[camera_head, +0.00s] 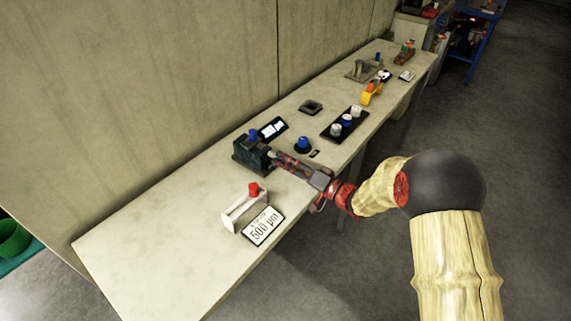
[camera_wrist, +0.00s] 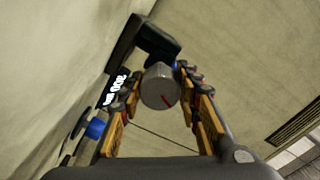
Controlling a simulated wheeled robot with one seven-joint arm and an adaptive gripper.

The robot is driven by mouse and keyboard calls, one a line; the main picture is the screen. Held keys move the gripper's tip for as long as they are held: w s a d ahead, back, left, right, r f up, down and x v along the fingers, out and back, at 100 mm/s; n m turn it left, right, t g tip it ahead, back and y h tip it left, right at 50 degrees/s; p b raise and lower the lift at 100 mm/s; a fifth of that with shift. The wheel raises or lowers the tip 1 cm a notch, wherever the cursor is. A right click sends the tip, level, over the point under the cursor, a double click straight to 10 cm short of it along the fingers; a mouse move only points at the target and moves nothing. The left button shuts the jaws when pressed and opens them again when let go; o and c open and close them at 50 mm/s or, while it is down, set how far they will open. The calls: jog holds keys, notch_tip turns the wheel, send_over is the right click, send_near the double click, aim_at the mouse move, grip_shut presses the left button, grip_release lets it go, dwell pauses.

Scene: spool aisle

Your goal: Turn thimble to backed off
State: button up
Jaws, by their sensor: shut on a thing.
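The thimble (camera_wrist: 161,87) is a grey ribbed knob with a red line on its end face. It sits on the side of a dark device (camera_head: 248,156) that stands on the bench and has a blue part on top; the device's dark frame (camera_wrist: 158,44) shows behind the thimble in the wrist view. My gripper (camera_wrist: 158,84) has one finger on each side of the thimble and is shut on it. In the head view my gripper (camera_head: 278,158) reaches the right side of the device, and the thimble is mostly hidden there. The red line points toward the lower right in the wrist view.
On the bench (camera_head: 160,248), a white frame with a red knob (camera_head: 253,189) and a "500 µm" card (camera_head: 263,226) stand in front. A blue knob (camera_head: 303,144), a small display (camera_head: 272,129) and a black tray (camera_head: 335,134) of knobs lie behind. The wall borders the bench's left side.

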jog(key=shift+f+n, duration=0.15)
jog(key=shift+n, duration=0.45)
jog(key=o, duration=1.1)
jog(key=shift+o, duration=0.3)
jog(key=v, duration=1.2)
